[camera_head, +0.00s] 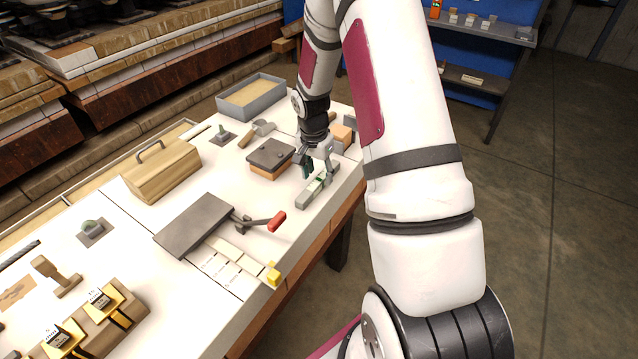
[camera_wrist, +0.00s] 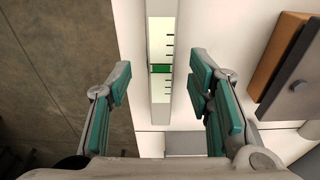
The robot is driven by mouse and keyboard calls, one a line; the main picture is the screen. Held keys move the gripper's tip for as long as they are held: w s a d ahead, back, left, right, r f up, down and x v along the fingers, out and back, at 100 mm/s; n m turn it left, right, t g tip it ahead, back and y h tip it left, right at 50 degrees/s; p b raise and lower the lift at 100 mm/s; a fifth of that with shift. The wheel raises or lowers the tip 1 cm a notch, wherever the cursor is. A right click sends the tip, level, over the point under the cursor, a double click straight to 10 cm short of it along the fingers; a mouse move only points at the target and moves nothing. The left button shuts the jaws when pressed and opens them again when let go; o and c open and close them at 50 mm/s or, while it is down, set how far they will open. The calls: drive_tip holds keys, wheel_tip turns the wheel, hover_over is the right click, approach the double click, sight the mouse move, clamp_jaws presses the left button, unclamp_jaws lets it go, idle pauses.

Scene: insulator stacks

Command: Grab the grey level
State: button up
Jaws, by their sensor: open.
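The grey level (camera_head: 314,189) is a narrow grey bar near the right edge of the white table. In the wrist view the level (camera_wrist: 160,115) runs up the middle, with a green vial between pale strips with black tick marks. My gripper (camera_head: 316,165) is above the level, pointing down. In the wrist view my gripper (camera_wrist: 160,85) is open, with one green-padded finger on each side of the level and a gap to each.
A brown box with a dark grey lid (camera_head: 269,158) stands left of the gripper and also shows in the wrist view (camera_wrist: 290,65). A dark plate (camera_head: 195,225) and a red-handled tool (camera_head: 276,221) lie nearer. The table edge (camera_head: 322,232) is close on the right.

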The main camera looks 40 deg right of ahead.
sight(319, 180)
drive_tip(key=shift+w+d+f, duration=0.1)
drive_tip(key=shift+d+f, duration=0.05)
drive_tip(key=shift+f, duration=1.4)
drive_tip(key=shift+c, duration=0.3)
clamp_jaws()
drive_tip(key=shift+r, duration=0.15)
